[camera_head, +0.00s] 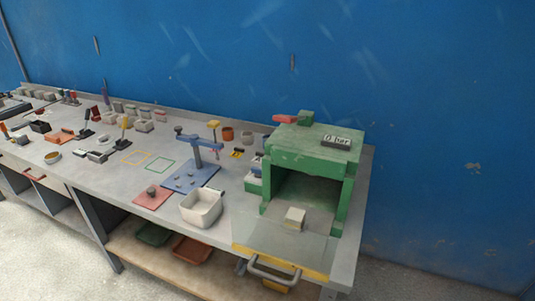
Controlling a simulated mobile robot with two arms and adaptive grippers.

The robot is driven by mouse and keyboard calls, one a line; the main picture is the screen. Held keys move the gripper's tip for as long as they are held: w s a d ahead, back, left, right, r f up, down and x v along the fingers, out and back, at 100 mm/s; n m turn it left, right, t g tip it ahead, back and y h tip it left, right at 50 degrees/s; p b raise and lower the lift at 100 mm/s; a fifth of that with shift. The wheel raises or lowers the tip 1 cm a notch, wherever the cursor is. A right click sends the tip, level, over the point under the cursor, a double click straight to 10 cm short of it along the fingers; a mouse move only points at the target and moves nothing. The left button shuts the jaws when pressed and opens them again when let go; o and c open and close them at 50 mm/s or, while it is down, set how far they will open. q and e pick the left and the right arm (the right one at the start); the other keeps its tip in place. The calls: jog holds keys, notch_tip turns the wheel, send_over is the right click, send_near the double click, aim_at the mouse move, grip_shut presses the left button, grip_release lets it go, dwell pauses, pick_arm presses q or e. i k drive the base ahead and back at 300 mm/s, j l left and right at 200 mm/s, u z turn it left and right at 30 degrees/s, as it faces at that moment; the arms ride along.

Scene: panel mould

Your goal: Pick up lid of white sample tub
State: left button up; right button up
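A white tub (201,208) with rounded corners stands near the front edge of the bench. Its top looks open, and I see no lid on it. A small off-white block-like piece (295,217) sits on the metal plate in front of the green press; I cannot tell whether it is a small lidded tub. A round tan-rimmed piece (53,157) lies at the left front of the bench; I cannot tell whether it is a lid. Neither of my grippers is in view.
A green press (317,148) with a "0 bar" display (342,141) stands at the bench's right end. A blue stand (192,176) and red plate (153,197) are left of the tub. Several small items crowd the left. A handle (273,271) juts from the front.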

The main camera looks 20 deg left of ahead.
aim_at(152, 198)
jog(key=u, duration=1.55)
jog(key=i+j+z, duration=0.3)
jog(key=i+j, duration=0.15)
jog(key=i+j+z, duration=0.3)
jog(key=i+j, duration=0.2)
jog(key=j, duration=0.1)
